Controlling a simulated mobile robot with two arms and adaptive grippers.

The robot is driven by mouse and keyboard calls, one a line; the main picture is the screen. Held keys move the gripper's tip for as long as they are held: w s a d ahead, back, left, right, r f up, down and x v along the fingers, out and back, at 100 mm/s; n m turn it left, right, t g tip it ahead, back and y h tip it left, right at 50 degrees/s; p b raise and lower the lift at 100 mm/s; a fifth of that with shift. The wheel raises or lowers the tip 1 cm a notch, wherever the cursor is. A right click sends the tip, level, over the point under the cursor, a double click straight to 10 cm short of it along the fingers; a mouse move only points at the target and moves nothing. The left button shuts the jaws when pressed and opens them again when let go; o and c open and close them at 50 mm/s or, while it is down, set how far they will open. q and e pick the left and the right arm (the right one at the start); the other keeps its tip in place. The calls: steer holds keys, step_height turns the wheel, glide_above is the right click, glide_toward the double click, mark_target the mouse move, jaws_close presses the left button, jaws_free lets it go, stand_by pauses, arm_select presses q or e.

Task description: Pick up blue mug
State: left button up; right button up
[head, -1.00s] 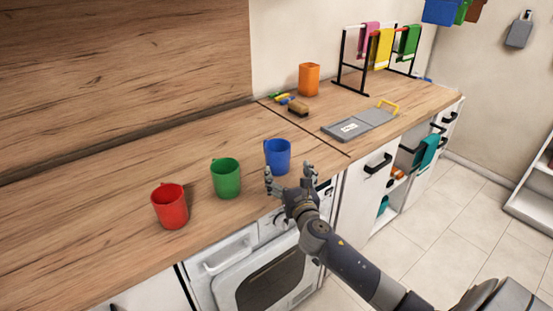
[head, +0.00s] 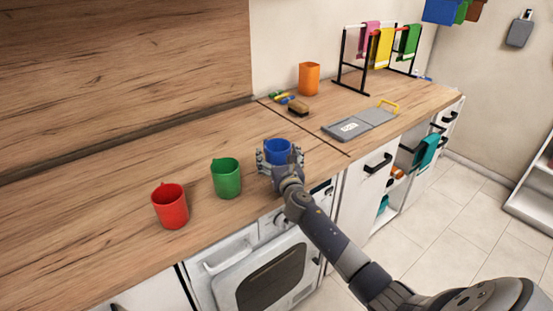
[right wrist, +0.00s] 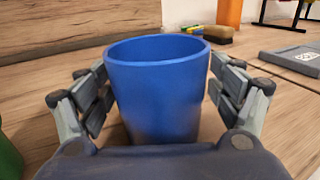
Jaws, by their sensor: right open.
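The blue mug (head: 278,150) stands upright on the wooden counter, near its front edge. It fills the middle of the right wrist view (right wrist: 158,90). My right gripper (head: 278,155) is open, with one finger on each side of the mug. In the right wrist view, the right gripper's fingers (right wrist: 160,100) flank the mug, with a small gap seeming to show on each side. The palm hides the mug's lower front in the head view. My left gripper is not in view.
A green mug (head: 226,178) and a red mug (head: 170,206) stand to the left on the counter (head: 95,225). An oven (head: 265,275) is below.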

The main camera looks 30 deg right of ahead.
mark_target(276, 140)
steer(key=shift+c, duration=0.5)
steer(key=c, duration=1.3)
steer(key=shift+o, duration=0.2)
steer(key=shift+r, duration=0.1)
steer(key=shift+r, duration=0.4)
step_height(276, 140, up, 3)
steer(key=shift+f+p, duration=0.2)
steer(key=shift+p, duration=0.4)
steer(key=d+r+v, duration=0.1)
steer(key=v, duration=1.5)
steer(key=shift+s+d+r+b, duration=0.3)
steer(key=shift+d+r+b, duration=0.05)
steer(key=shift+b, duration=0.05)
